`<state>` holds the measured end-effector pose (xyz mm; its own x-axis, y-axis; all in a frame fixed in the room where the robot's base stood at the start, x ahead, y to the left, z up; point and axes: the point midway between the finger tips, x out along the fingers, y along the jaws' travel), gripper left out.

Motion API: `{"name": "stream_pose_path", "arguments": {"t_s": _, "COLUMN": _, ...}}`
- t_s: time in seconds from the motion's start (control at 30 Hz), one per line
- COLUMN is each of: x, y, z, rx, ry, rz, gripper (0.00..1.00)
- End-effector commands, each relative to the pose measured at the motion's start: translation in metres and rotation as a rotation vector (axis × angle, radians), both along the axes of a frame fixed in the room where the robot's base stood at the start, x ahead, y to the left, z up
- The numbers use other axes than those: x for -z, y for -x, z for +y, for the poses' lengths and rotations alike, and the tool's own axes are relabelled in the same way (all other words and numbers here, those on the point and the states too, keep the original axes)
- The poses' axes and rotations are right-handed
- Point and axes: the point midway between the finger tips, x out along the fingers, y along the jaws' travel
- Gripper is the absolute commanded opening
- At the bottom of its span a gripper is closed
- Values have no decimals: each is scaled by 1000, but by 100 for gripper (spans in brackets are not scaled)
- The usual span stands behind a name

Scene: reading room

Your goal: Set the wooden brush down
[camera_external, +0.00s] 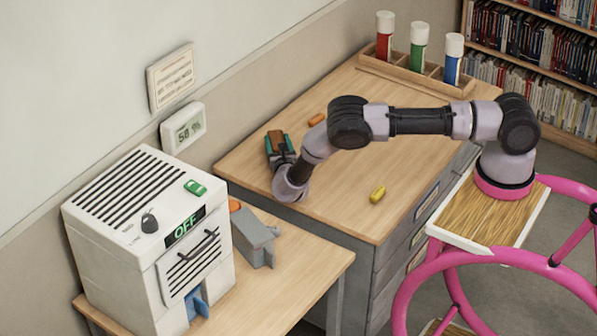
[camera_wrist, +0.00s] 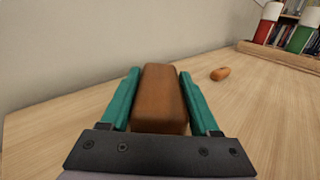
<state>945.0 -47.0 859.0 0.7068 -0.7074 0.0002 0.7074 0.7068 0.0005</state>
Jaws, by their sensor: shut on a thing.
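The wooden brush is a brown block (camera_wrist: 160,98) between the two teal fingers of my gripper (camera_wrist: 160,90) in the wrist view. My gripper is shut on it, with a finger along each side. In the external view, the brush (camera_external: 276,138) shows at the far left part of the wooden desk (camera_external: 400,160), near the wall, with my gripper (camera_external: 280,150) around it. I cannot tell whether the brush touches the desk top.
An orange object (camera_external: 317,119) lies beyond my gripper and a yellow one (camera_external: 377,194) lies nearer the desk's front. A rack (camera_external: 400,72) of red, green and blue tubes stands at the back. A white box-shaped machine (camera_external: 150,240) stands on the lower table. The desk's middle is clear.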

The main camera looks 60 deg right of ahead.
Motion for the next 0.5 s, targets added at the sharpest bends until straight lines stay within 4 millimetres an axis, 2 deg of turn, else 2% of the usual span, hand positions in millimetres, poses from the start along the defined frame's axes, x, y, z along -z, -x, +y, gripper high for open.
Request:
{"name": "stream_pose_path", "arguments": {"t_s": 0.03, "x": 2, "y": 0, "z": 0, "rx": -1, "ry": 1, "rz": 1, "gripper": 0}}
{"name": "stream_pose_path", "arguments": {"t_s": 0.07, "x": 2, "y": 0, "z": 0, "rx": -1, "ry": 0, "rz": 0, "gripper": 70}}
{"name": "stream_pose_path", "arguments": {"t_s": 0.1, "x": 2, "y": 0, "z": 0, "rx": 0, "ry": 0, "rz": 0, "gripper": 85}}
{"name": "stream_pose_path", "arguments": {"t_s": 0.13, "x": 2, "y": 0, "z": 0, "rx": 0, "ry": 0, "rz": 0, "gripper": 92}}
{"name": "stream_pose_path", "arguments": {"t_s": 0.5, "x": -2, "y": 0, "z": 0, "rx": 0, "ry": -1, "rz": -1, "gripper": 92}}
